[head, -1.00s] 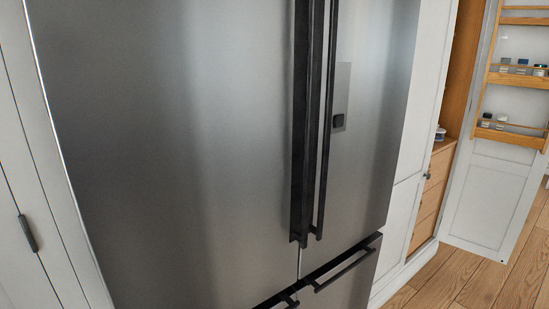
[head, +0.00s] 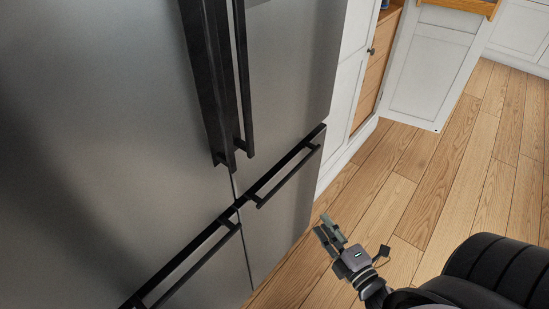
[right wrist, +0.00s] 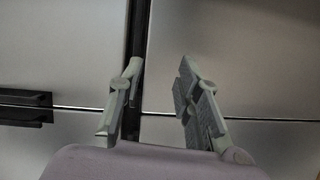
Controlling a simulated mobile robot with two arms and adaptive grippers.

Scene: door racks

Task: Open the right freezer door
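The right freezer door (head: 278,220) is the lower right steel panel of the fridge and looks closed. Its black horizontal handle (head: 290,176) runs along its top edge. My right gripper (head: 327,228) is in front of and to the right of this door in the head view, apart from the handle and empty. In the right wrist view its two fingers (right wrist: 160,68) are spread, with steel panels and a dark strip behind them. My left gripper is not in view.
The left freezer door has a similar handle (head: 187,266). Black vertical handles (head: 222,90) of the upper doors hang above. White cabinetry (head: 413,70) stands farther right. The wooden floor (head: 440,180) in front of it is clear.

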